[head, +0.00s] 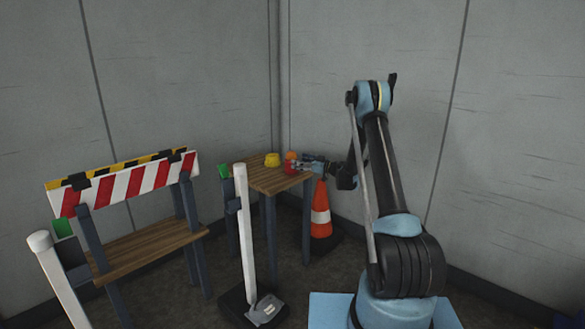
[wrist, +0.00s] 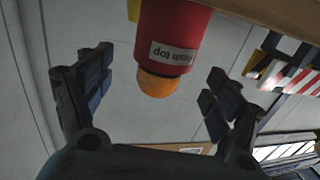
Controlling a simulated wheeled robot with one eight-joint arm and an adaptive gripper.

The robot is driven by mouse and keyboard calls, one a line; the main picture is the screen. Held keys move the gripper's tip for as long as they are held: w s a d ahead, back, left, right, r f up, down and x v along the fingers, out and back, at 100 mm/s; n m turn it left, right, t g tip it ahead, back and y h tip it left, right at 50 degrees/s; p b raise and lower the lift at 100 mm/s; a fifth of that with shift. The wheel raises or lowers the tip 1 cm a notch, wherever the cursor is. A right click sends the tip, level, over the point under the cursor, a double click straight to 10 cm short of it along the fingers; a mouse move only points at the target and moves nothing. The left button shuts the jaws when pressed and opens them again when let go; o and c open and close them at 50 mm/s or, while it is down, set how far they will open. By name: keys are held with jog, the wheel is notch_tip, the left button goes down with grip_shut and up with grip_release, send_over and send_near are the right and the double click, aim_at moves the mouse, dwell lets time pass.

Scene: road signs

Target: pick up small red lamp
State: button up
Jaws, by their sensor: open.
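The small red lamp (wrist: 172,35) hangs upside down in the wrist view, with an orange cap (wrist: 158,84) and a white printed label. In the head view the red lamp (head: 290,166) is small, standing on the wooden table (head: 262,180) near its right edge, partly hidden by my gripper. My gripper (wrist: 158,78) is open, one finger on each side of the lamp in the wrist view. I see gaps between both fingers and the lamp. In the head view my gripper (head: 303,165) reaches it from the right.
A yellow object (head: 272,160) stands just left of the lamp. An orange-white cone (head: 320,212) is on the floor right of the table. A white post (head: 245,235) stands in front. A striped barrier (head: 125,185) is at left.

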aim_at(288, 170)
jog(key=shift+f+x, duration=0.1)
jog(key=shift+x, duration=1.2)
jog(key=shift+f+x, duration=0.15)
jog(key=shift+x, duration=1.1)
jog(key=shift+s+a, duration=0.1)
jog(key=c, duration=1.4)
